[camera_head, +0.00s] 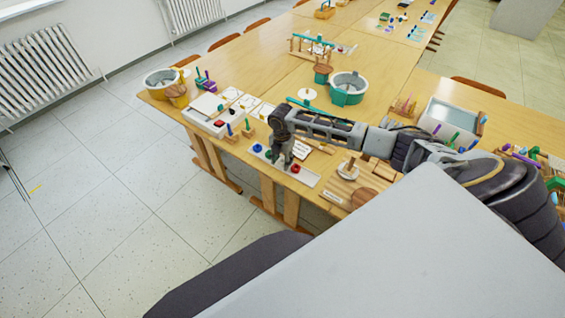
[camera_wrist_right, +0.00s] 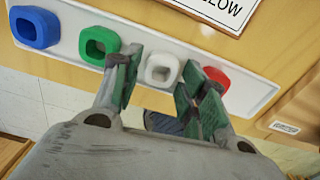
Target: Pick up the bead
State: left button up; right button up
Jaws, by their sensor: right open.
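A white tray (camera_wrist_right: 262,92) holds a row of ring-shaped beads: a blue bead (camera_wrist_right: 46,30), a green bead (camera_wrist_right: 108,38), a white bead (camera_wrist_right: 162,57) and a red bead (camera_wrist_right: 218,77). In the head view the tray (camera_head: 311,180) lies along the table's near edge, with the blue bead (camera_head: 257,148) and red bead (camera_head: 295,168) showing. My right gripper (camera_wrist_right: 162,88) is open and empty, its fingers on either side of the white bead as seen from the wrist. Its right finger partly covers the red bead. In the head view the right gripper (camera_head: 281,162) points down at the tray and hides the white bead.
A sign card (camera_wrist_right: 215,8) lies behind the tray. On the wooden table (camera_head: 232,62), a white box (camera_head: 205,115) stands left of the tray, and a round stand (camera_head: 348,172) and wooden pieces lie to its right. A teal-and-white tub (camera_head: 348,90) stands behind my right arm.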

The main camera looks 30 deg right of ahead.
jog(key=c, duration=0.5)
jog(key=shift+r, duration=0.2)
pick_arm(q)
jog(key=shift+d, duration=0.25)
pick_arm(e)
jog(key=shift+r, duration=4.8)
